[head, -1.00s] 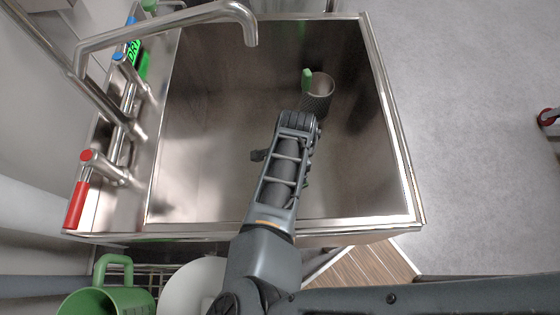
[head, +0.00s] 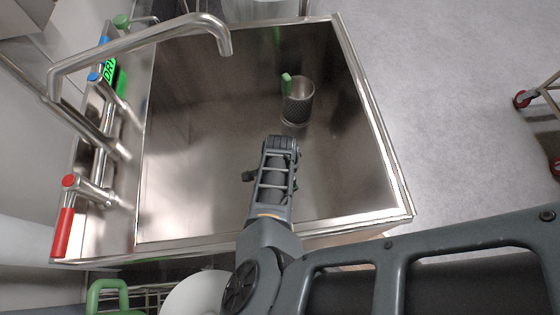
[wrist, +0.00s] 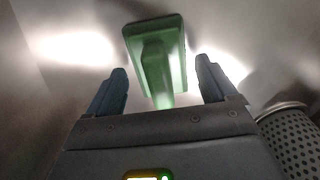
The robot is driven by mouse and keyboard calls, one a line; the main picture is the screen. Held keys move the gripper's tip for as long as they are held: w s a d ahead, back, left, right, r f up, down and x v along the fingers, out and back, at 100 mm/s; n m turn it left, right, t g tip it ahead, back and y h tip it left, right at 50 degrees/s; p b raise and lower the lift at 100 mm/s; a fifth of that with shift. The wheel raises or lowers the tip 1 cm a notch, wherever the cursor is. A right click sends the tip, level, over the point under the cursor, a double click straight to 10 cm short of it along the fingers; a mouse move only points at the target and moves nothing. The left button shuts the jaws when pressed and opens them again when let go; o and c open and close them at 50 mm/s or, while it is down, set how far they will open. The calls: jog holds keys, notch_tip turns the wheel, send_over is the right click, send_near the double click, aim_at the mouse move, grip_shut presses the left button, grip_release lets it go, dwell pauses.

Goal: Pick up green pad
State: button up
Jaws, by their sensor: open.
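The green pad (wrist: 160,60) shows in the wrist view as a rectangular green piece with a raised, handle-like part. It appears beyond and between the two fingers of my gripper (wrist: 161,68). The fingers are apart, with a visible gap on either side of the pad's handle-like part, and hold nothing. In the head view my gripper reaches down into the sink, largely hidden under my wrist, and the pad is hidden there.
The steel sink (head: 391,160) surrounds my gripper with raised walls. A perforated metal cup (head: 297,107) with a green-handled item (head: 286,84) stands in it, also at right in the wrist view (wrist: 292,140). A faucet (head: 140,42) arches over the left side.

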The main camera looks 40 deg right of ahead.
jog(key=shift+c, duration=0.5)
jog(key=c, duration=1)
jog(key=shift+r, duration=0.15)
jog(key=shift+c, duration=0.2)
jog(key=shift+r, duration=0.65)
notch_tip(320, 180, up, 3)
jog(key=shift+s+d, duration=0.1)
jog(key=shift+d, duration=0.05)
jog(key=s+d+r, duration=0.6)
jog(key=d, duration=0.3)
jog(key=shift+s+r, duration=0.2)
jog(key=shift+s, duration=0.1)
jog(key=o, duration=0.5)
jog(key=shift+d, duration=0.1)
grip_shut()
